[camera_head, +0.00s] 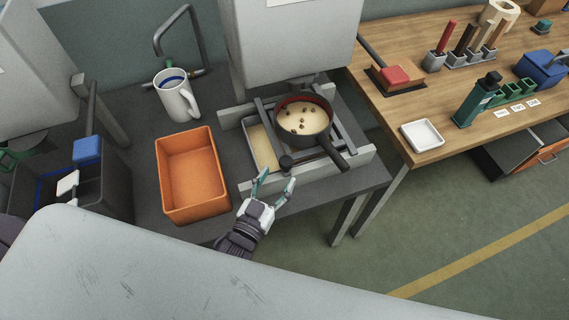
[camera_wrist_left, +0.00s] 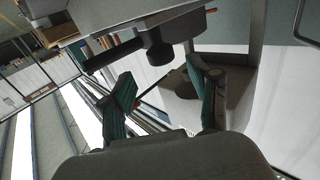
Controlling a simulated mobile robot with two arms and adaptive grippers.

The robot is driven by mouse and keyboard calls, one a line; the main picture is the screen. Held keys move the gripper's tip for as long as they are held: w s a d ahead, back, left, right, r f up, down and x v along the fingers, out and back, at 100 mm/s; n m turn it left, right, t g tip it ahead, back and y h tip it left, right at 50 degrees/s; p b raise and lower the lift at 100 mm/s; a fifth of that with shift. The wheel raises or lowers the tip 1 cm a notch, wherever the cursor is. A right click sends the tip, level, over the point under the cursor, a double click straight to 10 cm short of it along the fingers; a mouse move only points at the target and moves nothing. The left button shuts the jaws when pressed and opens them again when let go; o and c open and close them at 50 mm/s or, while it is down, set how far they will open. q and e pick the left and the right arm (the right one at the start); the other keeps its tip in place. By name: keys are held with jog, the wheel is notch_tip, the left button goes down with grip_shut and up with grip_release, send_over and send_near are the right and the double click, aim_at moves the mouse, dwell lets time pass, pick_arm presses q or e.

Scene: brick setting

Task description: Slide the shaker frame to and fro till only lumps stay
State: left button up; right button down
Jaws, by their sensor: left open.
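The shaker frame (camera_head: 343,134) is a grey frame on rails. A dark round pan-shaped sieve (camera_head: 318,138) sits in it, holding pale sand with several brown lumps (camera_head: 302,120). A dark handle (camera_head: 334,155) sticks out toward the front right. A dark knob (camera_head: 286,162) is at the frame's front; a similar dark knob shows ahead of the fingers in the left wrist view (camera_wrist_left: 160,53). My left gripper (camera_head: 276,180) is open and empty, just in front of the knob and apart from it. Its teal fingers also show in the wrist view (camera_wrist_left: 163,88).
A tray of pale sand (camera_head: 262,147) lies under the frame. An orange bin (camera_head: 192,212) stands left of my gripper, with a white mug (camera_head: 178,98) behind it. A wooden bench (camera_head: 446,108) with a white dish (camera_head: 422,135) is at right.

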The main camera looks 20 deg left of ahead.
pick_arm(q)
jog(key=s, duration=0.2)
jog(key=s+a, duration=0.1)
jog(key=s, duration=0.2)
jog(key=shift+s, duration=0.25)
dwell(0.6)
